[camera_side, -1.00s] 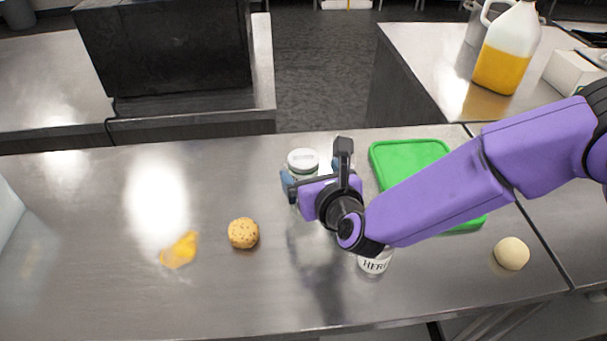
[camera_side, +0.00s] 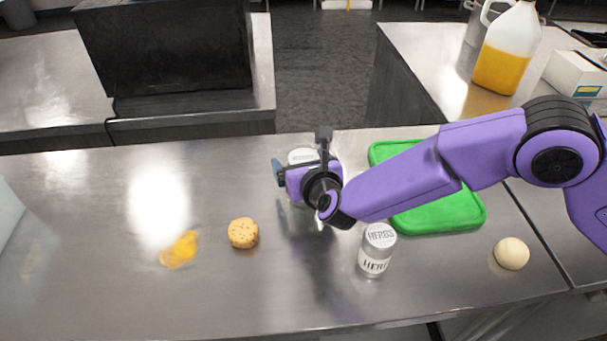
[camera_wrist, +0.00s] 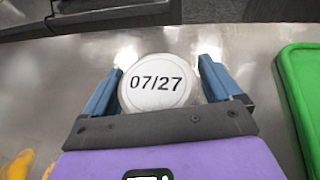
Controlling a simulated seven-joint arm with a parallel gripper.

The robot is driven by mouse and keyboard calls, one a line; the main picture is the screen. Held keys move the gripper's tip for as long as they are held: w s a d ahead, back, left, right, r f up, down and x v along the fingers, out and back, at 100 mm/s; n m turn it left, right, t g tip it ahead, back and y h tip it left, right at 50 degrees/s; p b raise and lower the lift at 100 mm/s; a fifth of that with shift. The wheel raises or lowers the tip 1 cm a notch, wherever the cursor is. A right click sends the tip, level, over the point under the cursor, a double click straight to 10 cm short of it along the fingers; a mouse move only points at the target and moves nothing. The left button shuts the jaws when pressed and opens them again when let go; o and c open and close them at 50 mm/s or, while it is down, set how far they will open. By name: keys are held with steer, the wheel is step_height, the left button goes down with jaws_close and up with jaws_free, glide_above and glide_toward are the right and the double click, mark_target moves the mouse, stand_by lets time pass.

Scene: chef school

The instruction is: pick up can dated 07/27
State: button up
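A can with a white lid reading 07/27 (camera_wrist: 157,84) stands upright in the wrist view. Its lid lies between the two blue fingers of my gripper (camera_wrist: 161,66), with a visible gap on the right side. In the side view only part of the can's pale top (camera_side: 301,156) shows behind my gripper (camera_side: 295,170); its body is mostly hidden. My gripper is open, pointing down over the can; I cannot tell whether a finger touches it. A second can, labelled HERBS (camera_side: 375,262), stands upright to the right and nearer the front edge, apart from my gripper.
A green board or tray (camera_side: 440,215) lies right of my gripper; it also shows in the wrist view (camera_wrist: 300,75). A speckled round bun (camera_side: 243,233) and an orange-yellow piece (camera_side: 180,250) lie left. A pale ball (camera_side: 511,253) lies right. The left part of the counter is mostly clear.

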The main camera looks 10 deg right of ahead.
steer(key=c, duration=1)
steer(key=shift+r, duration=0.1)
steer(key=shift+c, duration=0.7)
